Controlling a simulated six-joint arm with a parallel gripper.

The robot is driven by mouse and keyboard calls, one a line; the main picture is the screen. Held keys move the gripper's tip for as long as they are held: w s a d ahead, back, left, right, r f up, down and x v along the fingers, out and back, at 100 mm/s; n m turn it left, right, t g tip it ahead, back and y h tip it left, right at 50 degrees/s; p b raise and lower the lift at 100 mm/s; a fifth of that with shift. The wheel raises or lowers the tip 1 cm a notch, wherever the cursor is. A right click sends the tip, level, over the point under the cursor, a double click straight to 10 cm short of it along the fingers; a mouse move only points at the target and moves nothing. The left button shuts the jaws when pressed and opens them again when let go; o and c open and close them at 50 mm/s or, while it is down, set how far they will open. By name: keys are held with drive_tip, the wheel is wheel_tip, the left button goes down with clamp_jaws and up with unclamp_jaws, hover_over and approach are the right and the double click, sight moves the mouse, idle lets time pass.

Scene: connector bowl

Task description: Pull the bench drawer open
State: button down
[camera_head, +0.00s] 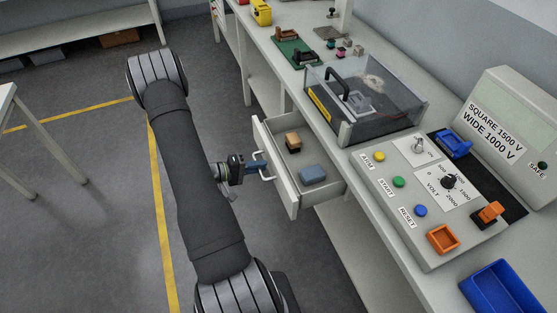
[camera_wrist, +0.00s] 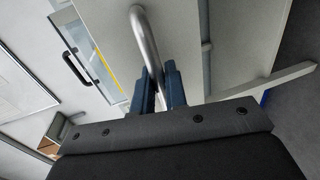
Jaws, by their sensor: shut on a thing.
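The bench drawer (camera_head: 290,190) stands pulled out from under the bench top, with its inside in view. A brown and black block (camera_head: 293,141) and a blue-grey block (camera_head: 313,174) lie inside it. My gripper (camera_head: 262,167) is at the drawer's front, with its blue fingers at the pale bar handle (camera_head: 268,177). In the wrist view my gripper (camera_wrist: 159,88) is shut on the metal handle (camera_wrist: 146,42), whose lower part is between the fingers. The drawer front (camera_wrist: 178,30) is behind the handle.
A clear-walled box (camera_head: 365,105) with a black handle stands on the bench above the drawer. A control panel (camera_head: 425,200) with buttons is to its right, and a blue tray (camera_head: 503,288) is at the near end.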

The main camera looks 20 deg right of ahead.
drive_tip(key=f+v, duration=0.1)
drive_tip(key=v, duration=0.6)
drive_tip(key=shift+a+f, duration=0.2)
drive_tip(key=shift+a, duration=0.2)
drive_tip(key=c, duration=1.6)
unclamp_jaws()
drive_tip(key=shift+o, duration=0.2)
drive_tip(key=v, duration=1.7)
drive_tip(key=shift+a, duration=0.15)
drive_tip(key=x, duration=1.7)
drive_tip(key=shift+d, duration=0.25)
